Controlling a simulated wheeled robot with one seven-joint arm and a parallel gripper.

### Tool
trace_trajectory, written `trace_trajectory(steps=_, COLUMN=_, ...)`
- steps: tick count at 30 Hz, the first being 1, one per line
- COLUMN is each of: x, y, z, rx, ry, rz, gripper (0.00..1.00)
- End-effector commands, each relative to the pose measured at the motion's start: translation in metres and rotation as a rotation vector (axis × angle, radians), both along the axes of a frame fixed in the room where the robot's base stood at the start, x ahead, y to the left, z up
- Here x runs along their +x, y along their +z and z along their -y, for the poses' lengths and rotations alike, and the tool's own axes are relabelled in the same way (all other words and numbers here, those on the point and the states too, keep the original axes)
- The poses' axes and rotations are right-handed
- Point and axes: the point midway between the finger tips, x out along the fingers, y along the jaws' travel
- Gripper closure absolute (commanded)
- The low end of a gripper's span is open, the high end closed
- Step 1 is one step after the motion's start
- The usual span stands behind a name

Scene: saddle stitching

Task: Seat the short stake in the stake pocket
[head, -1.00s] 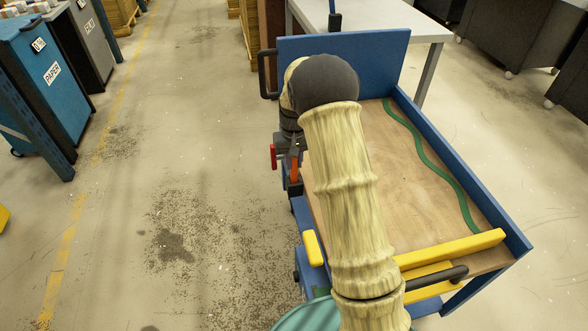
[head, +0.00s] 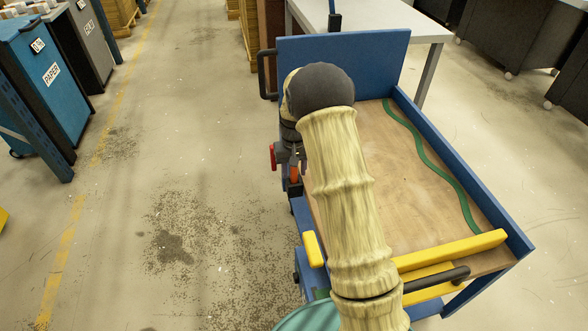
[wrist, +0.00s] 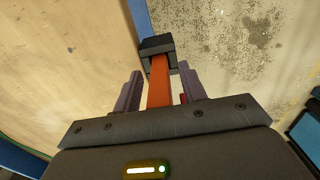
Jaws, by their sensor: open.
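An orange stake (wrist: 159,85) stands between the two fingers of my gripper (wrist: 160,84) in the wrist view. My gripper is open, with a gap visible beside the stake. The stake's far end meets a black stake pocket (wrist: 155,44) on the blue side rail of the cart. How deep it sits in the pocket I cannot tell. In the head view a small part of the orange stake (head: 294,173) shows below my gripper (head: 295,157), at the cart's left edge. My arm hides much of that edge.
The cart's wooden deck (head: 410,190) has a green strap (head: 437,168) lying along it. A blue end board (head: 345,60) rises at the far end, and a yellow bar (head: 450,250) crosses the near end. Open floor lies left of the cart.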

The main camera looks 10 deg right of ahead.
Motion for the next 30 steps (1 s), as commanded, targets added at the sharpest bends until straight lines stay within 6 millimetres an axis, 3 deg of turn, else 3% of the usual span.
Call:
trace_trajectory(steps=8, x=0.001, y=0.027, z=0.0, rx=0.0, ry=0.001, rz=0.003, gripper=0.58)
trace_trajectory(steps=21, x=0.001, y=0.109, z=0.0, rx=0.0, ry=-0.001, rz=0.003, gripper=0.58)
trace_trajectory(steps=30, x=0.0, y=0.123, z=0.0, rx=-0.001, ry=0.0, rz=0.0, gripper=0.58)
